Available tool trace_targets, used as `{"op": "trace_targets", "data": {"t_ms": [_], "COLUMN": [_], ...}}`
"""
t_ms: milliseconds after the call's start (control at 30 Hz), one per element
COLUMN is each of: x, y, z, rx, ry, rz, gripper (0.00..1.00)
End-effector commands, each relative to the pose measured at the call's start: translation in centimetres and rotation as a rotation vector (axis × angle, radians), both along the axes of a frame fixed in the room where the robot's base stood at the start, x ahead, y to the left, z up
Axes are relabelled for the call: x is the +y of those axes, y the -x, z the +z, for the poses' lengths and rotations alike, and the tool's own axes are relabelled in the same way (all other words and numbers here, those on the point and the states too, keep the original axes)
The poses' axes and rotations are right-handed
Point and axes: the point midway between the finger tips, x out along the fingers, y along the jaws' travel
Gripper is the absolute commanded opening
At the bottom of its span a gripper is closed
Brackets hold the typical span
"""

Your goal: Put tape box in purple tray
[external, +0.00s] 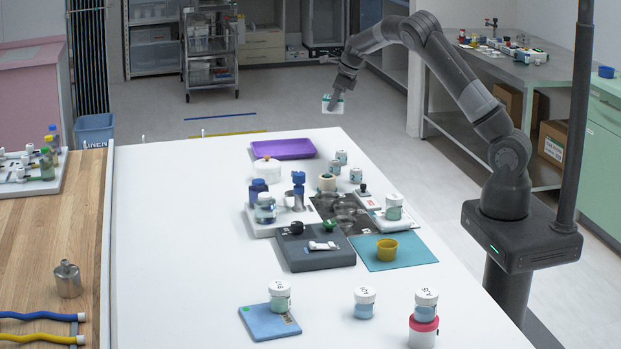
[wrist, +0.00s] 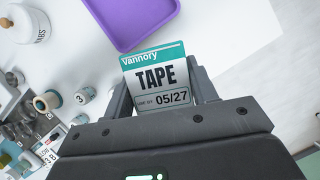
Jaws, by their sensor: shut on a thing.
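The tape box (wrist: 156,75) is white with a teal top band and the word TAPE. My gripper (wrist: 163,97) is shut on it, with one finger on each side. In the external view my gripper (external: 335,95) holds the tape box (external: 332,106) in the air, near the far right corner of the white table. The purple tray (external: 283,149) lies flat and empty on the table, to the left of and below the gripper in that view. In the wrist view the purple tray (wrist: 130,22) shows just beyond the top of the box, partly cut off by the frame.
A white lidded jar (external: 266,170) stands just in front of the tray. Small jars (external: 341,157) stand to its right. The table's left side is clear.

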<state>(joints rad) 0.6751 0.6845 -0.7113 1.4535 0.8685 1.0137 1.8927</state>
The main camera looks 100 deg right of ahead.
Motion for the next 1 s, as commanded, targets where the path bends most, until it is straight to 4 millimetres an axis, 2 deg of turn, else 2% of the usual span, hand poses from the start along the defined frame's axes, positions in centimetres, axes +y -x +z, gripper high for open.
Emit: {"op": "trace_targets", "data": {"t_ms": [400, 500, 600, 767, 1000], "x": [1.5, 1.7, 1.8, 1.9, 1.9], "y": [-8.5, -10.0, -10.9, -11.1, -11.1], "z": [-5.3, -6.2, -6.7, -7.5, -10.7], "rx": [0.003, 0.002, 0.001, 0.001, 0.0], "ry": [-0.001, 0.0, 0.0, -0.002, -0.002], "rz": [0.004, 0.002, 0.002, 0.0, -0.001], "gripper": [0.28, 0.28, 0.28, 0.28, 0.28]}}
